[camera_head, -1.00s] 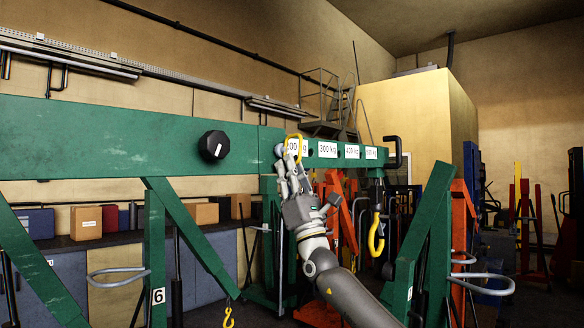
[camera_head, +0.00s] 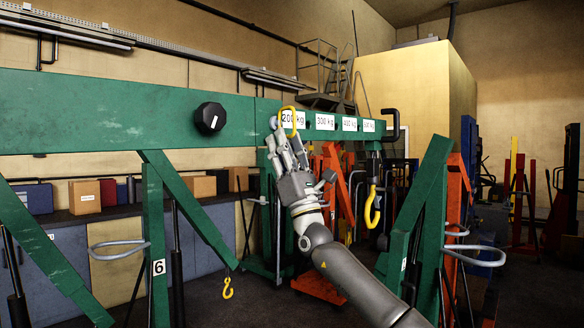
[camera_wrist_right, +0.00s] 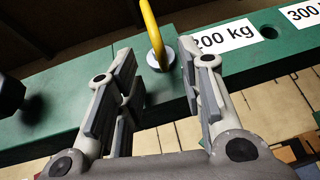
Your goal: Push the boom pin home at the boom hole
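The boom pin (camera_wrist_right: 158,58) shows a round grey metal head with a yellow loop handle. It sits at the green boom's (camera_head: 130,112) face just left of the 200 kg label; how deep it is in the hole I cannot tell. Its yellow handle also shows in the head view (camera_head: 293,120), in front of the label. My right gripper (camera_head: 280,138) is just below and in front of the handle. In the wrist view the right gripper's (camera_wrist_right: 160,85) fingers stand apart with the pin head seen in the gap beyond them. They do not appear closed on it. My left gripper is out of view.
A black knob (camera_head: 210,118) sticks out of the boom to the left. A yellow hook (camera_head: 372,207) hangs from the boom's right end. Green legs (camera_head: 425,205) and bent grey handles (camera_head: 475,255) stand to the right of my right arm.

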